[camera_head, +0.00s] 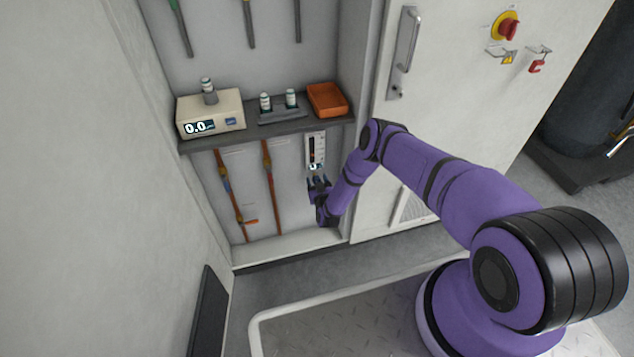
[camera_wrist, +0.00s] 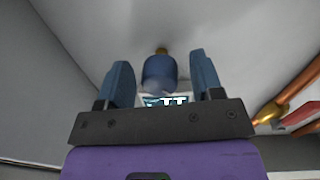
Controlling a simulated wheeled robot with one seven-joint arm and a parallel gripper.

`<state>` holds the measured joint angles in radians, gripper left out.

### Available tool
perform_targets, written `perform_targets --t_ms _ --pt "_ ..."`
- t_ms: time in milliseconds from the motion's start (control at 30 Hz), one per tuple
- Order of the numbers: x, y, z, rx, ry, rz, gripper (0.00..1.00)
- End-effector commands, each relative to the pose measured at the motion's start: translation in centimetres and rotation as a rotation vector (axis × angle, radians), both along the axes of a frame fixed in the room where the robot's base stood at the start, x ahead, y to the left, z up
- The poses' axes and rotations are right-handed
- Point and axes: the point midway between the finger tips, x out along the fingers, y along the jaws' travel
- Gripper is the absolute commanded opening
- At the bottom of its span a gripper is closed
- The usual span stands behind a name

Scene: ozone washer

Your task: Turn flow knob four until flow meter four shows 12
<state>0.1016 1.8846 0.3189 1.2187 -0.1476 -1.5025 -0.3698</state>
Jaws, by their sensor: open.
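A narrow white flow meter panel (camera_head: 315,150) with a dark vertical scale hangs on the cabinet's back wall below the shelf. My gripper (camera_head: 318,181) is just under its lower end. In the wrist view, a blue cylindrical knob (camera_wrist: 159,73) with a brass end stands between the two open blue fingers, with a visible gap on each side. A small display (camera_wrist: 172,101) shows behind it, partly hidden by the gripper's body. Its bright marks look like two strokes, but I cannot read the value surely. No number label on the knob or meter is legible.
A dark shelf (camera_head: 265,134) above carries a beige device (camera_head: 210,113) reading 0.0, small vials and an orange tray (camera_head: 327,99). Copper pipes (camera_head: 270,185) with fittings run left of my gripper.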

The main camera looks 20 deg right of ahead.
Motion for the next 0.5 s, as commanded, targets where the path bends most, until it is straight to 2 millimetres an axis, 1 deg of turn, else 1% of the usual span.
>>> perform_targets --t_ms 67,100,300,433,500 --pt "-0.01 0.00 0.01 0.000 0.000 0.000 0.60" --pt "-0.01 0.00 0.01 0.000 0.000 0.000 0.56" --pt "-0.01 -0.01 0.02 0.000 -0.001 0.000 0.12" --pt "-0.01 -0.02 0.02 0.010 0.000 0.000 0.12" --pt "-0.02 -0.02 0.02 0.043 0.000 0.000 0.12"
